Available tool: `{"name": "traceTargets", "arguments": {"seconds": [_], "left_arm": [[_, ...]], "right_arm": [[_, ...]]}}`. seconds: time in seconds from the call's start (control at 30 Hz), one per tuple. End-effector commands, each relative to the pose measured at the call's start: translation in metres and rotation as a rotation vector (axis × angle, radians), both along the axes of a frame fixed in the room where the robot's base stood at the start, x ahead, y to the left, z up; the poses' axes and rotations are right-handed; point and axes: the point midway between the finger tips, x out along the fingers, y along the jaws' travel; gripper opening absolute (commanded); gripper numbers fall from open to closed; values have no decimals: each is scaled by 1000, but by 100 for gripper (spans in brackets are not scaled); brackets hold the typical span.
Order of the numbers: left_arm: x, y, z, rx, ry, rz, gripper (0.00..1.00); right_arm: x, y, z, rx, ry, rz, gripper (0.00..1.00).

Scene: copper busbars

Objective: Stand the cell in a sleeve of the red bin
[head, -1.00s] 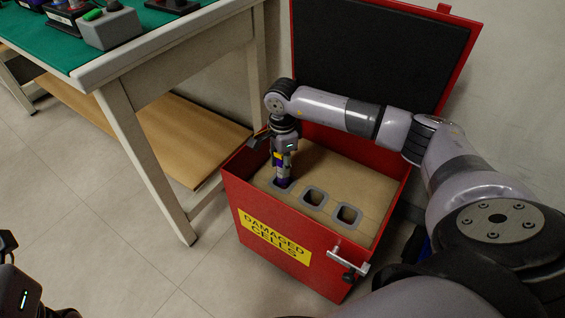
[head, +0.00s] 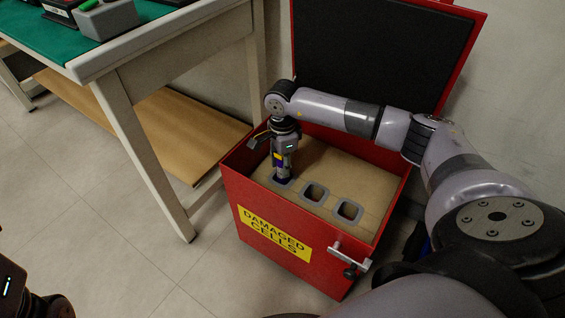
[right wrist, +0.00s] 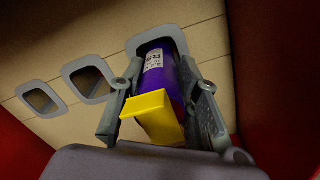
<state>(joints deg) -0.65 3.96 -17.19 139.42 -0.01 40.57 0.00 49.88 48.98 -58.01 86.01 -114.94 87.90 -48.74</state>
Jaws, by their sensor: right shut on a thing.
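The purple cell (right wrist: 176,72) has a white label and a yellow tab (right wrist: 152,112) at its near end. My right gripper (right wrist: 155,95) is shut on it, one finger on each side. In the right wrist view its far end is inside the grey-rimmed end sleeve (right wrist: 140,42). In the head view my right gripper (head: 283,173) points down over the leftmost sleeve of the red bin (head: 258,228), and the cell is mostly hidden. How deep it sits is hidden. Part of my left gripper (head: 10,285) shows at the lower left; its fingers cannot be made out.
Two more sleeves, the middle one (head: 314,193) and the right one (head: 348,211), are empty. The bin's lid (head: 385,50) stands open behind. A green-topped workbench (head: 165,45) with a lower wooden shelf (head: 140,125) stands to the left. A metal latch (head: 350,257) sticks out in front.

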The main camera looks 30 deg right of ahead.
Motion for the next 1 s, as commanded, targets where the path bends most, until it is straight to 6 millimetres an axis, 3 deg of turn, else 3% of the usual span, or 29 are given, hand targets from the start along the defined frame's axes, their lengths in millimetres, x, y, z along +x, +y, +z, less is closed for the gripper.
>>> {"name": "traceTargets", "arguments": {"seconds": [1.0], "left_arm": [[-2,-1,6,1,-36,2,31]], "right_arm": [[0,0,-23,0,-1,0,0]]}}
